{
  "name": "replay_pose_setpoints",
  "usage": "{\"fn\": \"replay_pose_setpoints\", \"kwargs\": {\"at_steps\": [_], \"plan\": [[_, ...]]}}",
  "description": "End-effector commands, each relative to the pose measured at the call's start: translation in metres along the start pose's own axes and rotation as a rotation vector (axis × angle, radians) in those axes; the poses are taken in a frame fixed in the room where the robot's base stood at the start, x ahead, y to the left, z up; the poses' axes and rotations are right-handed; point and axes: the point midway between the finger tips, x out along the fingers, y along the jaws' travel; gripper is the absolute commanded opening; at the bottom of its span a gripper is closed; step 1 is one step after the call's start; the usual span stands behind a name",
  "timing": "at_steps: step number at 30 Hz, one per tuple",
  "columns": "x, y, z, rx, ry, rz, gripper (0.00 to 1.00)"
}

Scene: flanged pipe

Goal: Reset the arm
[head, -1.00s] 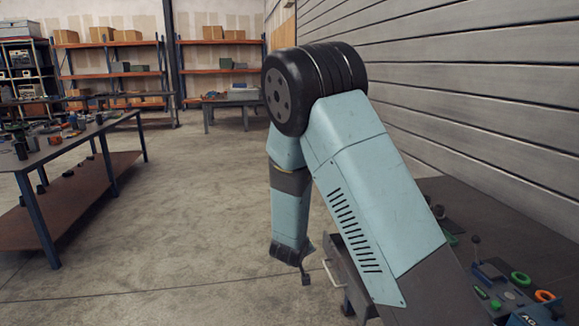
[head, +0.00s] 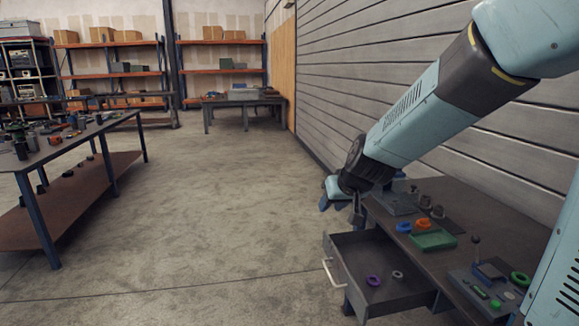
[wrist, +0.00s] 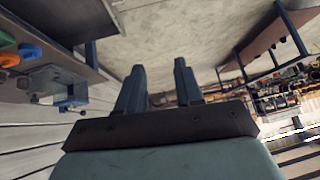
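My arm comes in from the upper right of the head view and slopes down to the left. My gripper (head: 326,204) is at its lower end, beside the left edge of the right-hand workbench and above the back of the open drawer. In the head view the fingers are small and partly hidden. In the wrist view my gripper (wrist: 158,70) shows two dark fingers apart, with only floor visible between them. It holds nothing.
Another table (head: 75,149) stands left. The middle floor is clear.

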Motion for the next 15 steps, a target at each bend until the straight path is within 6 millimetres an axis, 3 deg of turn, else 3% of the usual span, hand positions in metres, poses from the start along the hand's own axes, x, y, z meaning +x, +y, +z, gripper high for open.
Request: {"fn": "replay_pose_setpoints", "kwargs": {"at_steps": [3,15], "plan": [[-0.038,0.007,0.008,0.019,-0.009,-0.01,0.36],[-0.148,0.028,0.063,0.073,-0.081,0.043,0.36]]}}
